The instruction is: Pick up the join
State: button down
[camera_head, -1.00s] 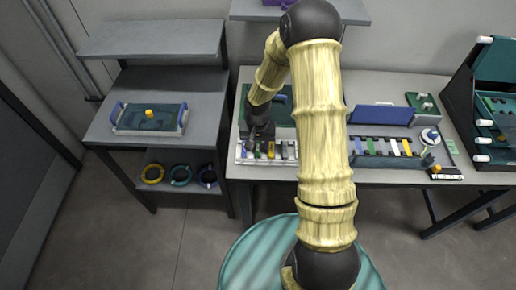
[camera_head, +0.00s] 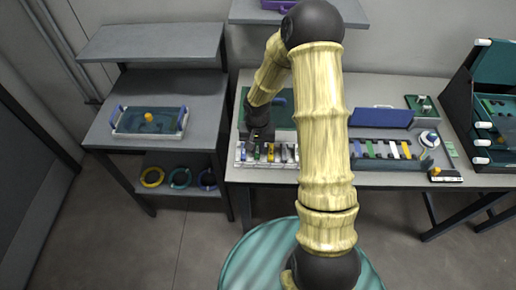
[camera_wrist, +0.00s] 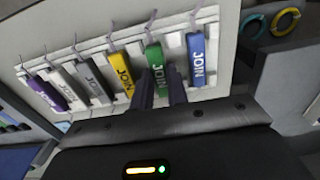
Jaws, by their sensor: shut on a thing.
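Several strips marked JOIN sit in a row in a white rack (camera_wrist: 225,50). In the wrist view they include a purple join (camera_wrist: 46,93), a yellow join (camera_wrist: 122,75), a green join (camera_wrist: 155,60) and a blue join (camera_wrist: 196,60), with grey ones between purple and yellow. My gripper (camera_wrist: 162,84) is shut on the green join, with one dark finger on each side of its lower part. The green join still lies in line with its neighbours at the rack. In the head view my gripper (camera_head: 259,138) is low over the white rack (camera_head: 243,164) at the table's front left.
A tray (camera_head: 150,121) is on the left bench, above several rings (camera_head: 180,177). A green cabinet (camera_head: 490,100) stands far right.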

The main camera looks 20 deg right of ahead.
aim_at(257, 149)
notch_tip(257, 149, up, 9)
dwell(0.3)
jog(key=shift+a, duration=0.1)
dwell(0.4)
